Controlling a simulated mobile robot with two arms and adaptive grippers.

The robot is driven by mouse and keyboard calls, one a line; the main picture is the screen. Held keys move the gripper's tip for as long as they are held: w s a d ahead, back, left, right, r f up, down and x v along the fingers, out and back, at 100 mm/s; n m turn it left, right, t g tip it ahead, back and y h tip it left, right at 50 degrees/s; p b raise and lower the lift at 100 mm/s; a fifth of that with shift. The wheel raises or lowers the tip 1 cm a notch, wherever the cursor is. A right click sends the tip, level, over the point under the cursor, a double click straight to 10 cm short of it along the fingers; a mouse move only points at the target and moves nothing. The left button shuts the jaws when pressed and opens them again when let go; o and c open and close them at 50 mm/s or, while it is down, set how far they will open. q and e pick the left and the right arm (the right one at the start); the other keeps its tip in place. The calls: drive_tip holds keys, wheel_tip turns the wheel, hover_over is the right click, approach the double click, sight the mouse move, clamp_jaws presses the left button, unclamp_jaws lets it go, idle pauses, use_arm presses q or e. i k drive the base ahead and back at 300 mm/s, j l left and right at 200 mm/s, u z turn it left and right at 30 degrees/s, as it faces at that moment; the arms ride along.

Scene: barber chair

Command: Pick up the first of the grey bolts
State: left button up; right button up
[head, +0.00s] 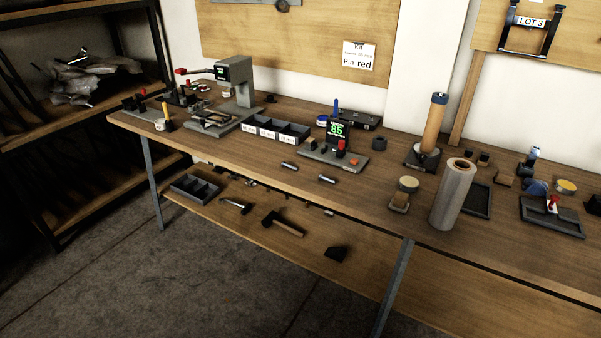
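Two small grey bolts lie on the wooden workbench near its front edge in the head view. One bolt (289,166) lies to the left, in front of the labelled bins. The other bolt (327,180) lies a little to its right and nearer the edge, in front of the device with the green "85" display (338,130). They lie apart from each other, on bare wood. Neither of my grippers shows in this view.
A press (236,85) stands at the bench's left. A row of labelled grey bins (278,131) is behind the bolts. A grey cylinder (453,195) stands upright to the right. A lower shelf (330,268) holds a hammer (283,224). Bench around the bolts is clear.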

sight(284, 164)
drive_tip(key=i+j+z, duration=0.1)
drive_tip(key=j+z, duration=0.25)
drive_tip(key=i+j+z, duration=0.3)
drive_tip(key=j+z, duration=0.25)
drive_tip(key=i+j+z, duration=0.15)
drive_tip(key=j+z, duration=0.15)
drive_tip(key=j, duration=0.15)
drive_tip(key=i+j+z, duration=0.1)
drive_tip(key=j+z, duration=0.2)
drive_tip(key=j, duration=0.05)
